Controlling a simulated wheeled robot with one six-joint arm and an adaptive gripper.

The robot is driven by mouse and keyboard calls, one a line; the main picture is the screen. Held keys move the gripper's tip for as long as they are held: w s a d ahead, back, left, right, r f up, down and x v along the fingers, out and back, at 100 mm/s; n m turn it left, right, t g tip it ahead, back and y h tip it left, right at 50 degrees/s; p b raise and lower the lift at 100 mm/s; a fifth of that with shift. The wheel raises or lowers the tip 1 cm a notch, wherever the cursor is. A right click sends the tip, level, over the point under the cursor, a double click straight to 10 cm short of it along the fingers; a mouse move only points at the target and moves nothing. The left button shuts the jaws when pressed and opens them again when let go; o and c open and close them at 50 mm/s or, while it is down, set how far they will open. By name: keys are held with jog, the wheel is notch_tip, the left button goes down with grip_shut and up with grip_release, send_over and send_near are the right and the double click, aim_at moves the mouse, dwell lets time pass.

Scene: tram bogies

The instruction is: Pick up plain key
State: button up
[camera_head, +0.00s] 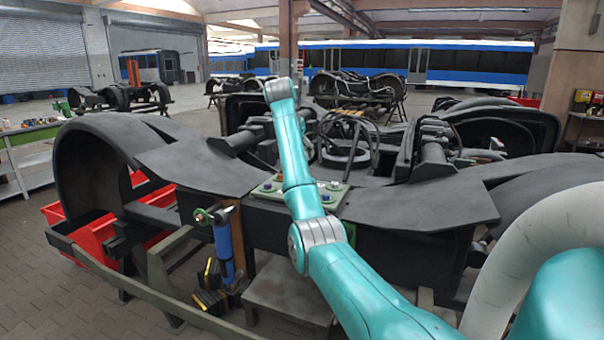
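I cannot make out a plain key in the head view. A small green tray or plate (333,203) lies on the front of the dark bogie frame, with small round, pale and coloured parts on it. They are too small to tell apart. My teal arm rises from the lower right and crosses in front of this plate, hiding its middle. The arm's visible top end is a grey joint above the bogie. My gripper is not visible, so I cannot tell its state or whether it holds anything.
The dark bogie (420,205) fills the middle, with curved covers at both sides. A blue cylinder (224,250) stands at its front left. Red bins (92,240) sit under the left cover. A workbench (30,135) is at far left. Open floor lies at lower left.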

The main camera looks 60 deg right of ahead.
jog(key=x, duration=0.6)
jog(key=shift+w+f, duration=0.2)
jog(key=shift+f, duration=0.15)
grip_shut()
